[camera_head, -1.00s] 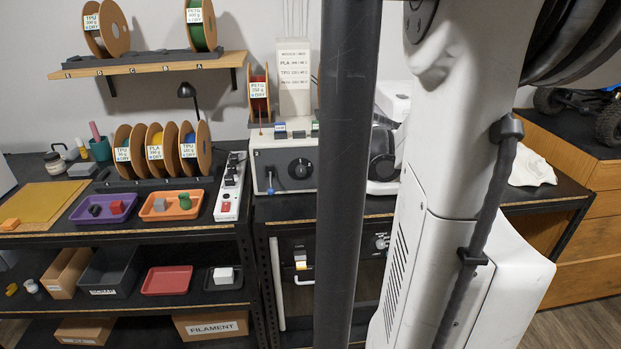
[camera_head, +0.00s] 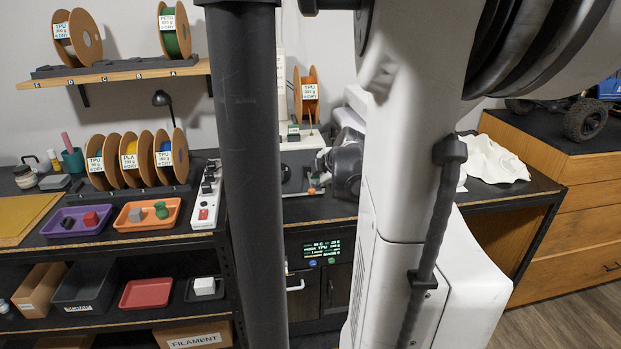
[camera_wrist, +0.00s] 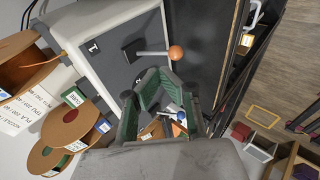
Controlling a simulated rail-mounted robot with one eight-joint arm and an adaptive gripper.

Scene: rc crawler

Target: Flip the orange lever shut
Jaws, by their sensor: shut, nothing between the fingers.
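The lever is a pale rod with an orange ball knob (camera_wrist: 176,53) on the dark front panel of a white-edged box (camera_wrist: 92,25). In the wrist view it points right from a dark pivot block (camera_wrist: 131,51). My gripper (camera_wrist: 158,76) is shut and empty, its tips beside the panel just below the lever in the picture, with a small visual gap to the knob. In the head view a small orange spot (camera_head: 312,191), likely the knob, shows by the box on the bench, beside my dark gripper (camera_head: 326,160). My arm and column hide much of the box.
Filament spools (camera_wrist: 72,128) stand close to the box in the wrist view. A purple tray (camera_head: 76,221), an orange tray (camera_head: 147,214) and a power strip (camera_head: 206,195) lie on the left bench. A crumpled white cloth (camera_head: 490,160) lies on the right bench.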

